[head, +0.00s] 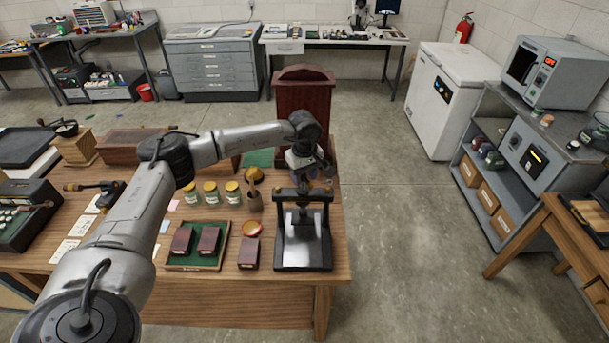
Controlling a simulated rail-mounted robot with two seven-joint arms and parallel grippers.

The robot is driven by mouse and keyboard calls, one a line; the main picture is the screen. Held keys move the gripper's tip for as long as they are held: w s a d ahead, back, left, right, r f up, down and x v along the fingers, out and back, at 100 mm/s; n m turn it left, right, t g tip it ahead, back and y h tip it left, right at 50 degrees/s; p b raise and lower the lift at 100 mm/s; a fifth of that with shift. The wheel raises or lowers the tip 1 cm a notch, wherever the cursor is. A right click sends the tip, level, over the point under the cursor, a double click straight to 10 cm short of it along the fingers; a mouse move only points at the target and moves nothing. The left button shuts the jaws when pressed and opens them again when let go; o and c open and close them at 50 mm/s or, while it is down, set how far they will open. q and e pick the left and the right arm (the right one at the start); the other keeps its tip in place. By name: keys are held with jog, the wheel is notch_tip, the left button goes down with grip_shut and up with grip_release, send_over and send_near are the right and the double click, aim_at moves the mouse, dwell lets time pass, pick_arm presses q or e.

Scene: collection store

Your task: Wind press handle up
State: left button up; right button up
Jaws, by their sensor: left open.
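The press (303,241) stands at the right end of the wooden table, with a dark upright frame and crossbar over a flat base with a pale plate. Its handle is hard to make out; small orange-brown parts show just above the crossbar, partly hidden by my gripper. My left gripper (311,176) is open, pointing down over the top of the press. I cannot tell whether its fingers touch the handle. My right gripper is not in view.
A dark red wooden cabinet (304,98) stands behind.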

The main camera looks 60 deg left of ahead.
pick_arm(q)
jog(key=c, duration=0.8)
jog(key=shift+c, duration=0.2)
jog(key=shift+r, duration=0.1)
